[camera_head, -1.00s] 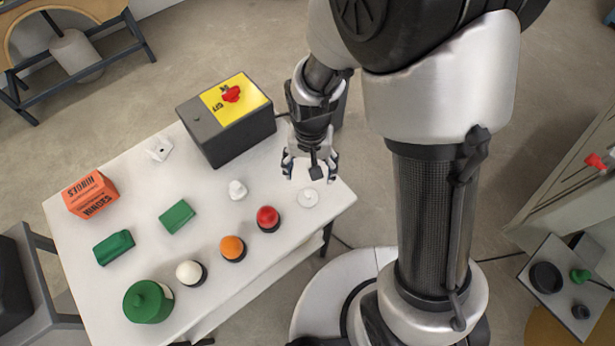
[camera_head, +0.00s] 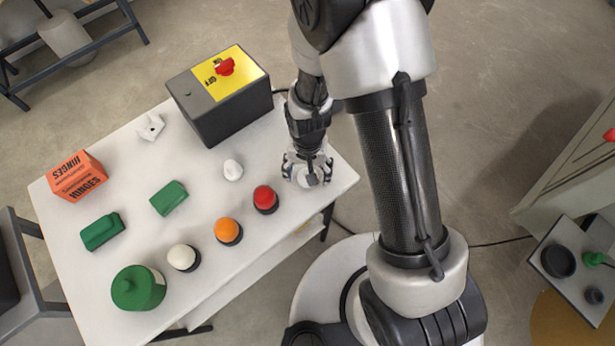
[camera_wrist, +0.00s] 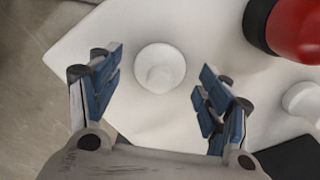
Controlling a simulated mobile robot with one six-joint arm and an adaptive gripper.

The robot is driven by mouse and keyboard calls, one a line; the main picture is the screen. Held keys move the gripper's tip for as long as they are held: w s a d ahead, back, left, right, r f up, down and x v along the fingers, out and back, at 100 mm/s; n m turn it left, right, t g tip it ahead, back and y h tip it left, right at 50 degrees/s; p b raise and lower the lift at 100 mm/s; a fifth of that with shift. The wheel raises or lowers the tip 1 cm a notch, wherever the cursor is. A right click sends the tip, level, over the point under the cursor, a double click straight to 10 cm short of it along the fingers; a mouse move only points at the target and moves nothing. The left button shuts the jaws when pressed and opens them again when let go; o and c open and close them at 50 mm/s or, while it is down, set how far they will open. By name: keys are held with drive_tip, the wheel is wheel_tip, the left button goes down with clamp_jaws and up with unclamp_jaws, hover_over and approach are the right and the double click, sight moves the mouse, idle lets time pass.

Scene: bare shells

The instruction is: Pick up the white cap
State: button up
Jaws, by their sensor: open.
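The white cap (camera_wrist: 160,68), a round disc with a small raised knob, lies on the white table (camera_wrist: 215,25). In the wrist view it sits between the blue-padded fingers of my gripper, with a gap on both sides, slightly ahead of the tips. My gripper (camera_wrist: 161,84) is open and empty. In the head view my gripper (camera_head: 308,172) is low over the right end of the table and mostly hides the cap. I cannot tell the exact height above it.
A red button (camera_head: 265,198) and a white knob-like piece (camera_head: 233,170) stand left of my gripper. A dark box with a yellow top (camera_head: 222,110) stands behind. The table's right edge is close.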

drive_tip(key=shift+f, duration=0.15)
drive_tip(key=c, duration=1)
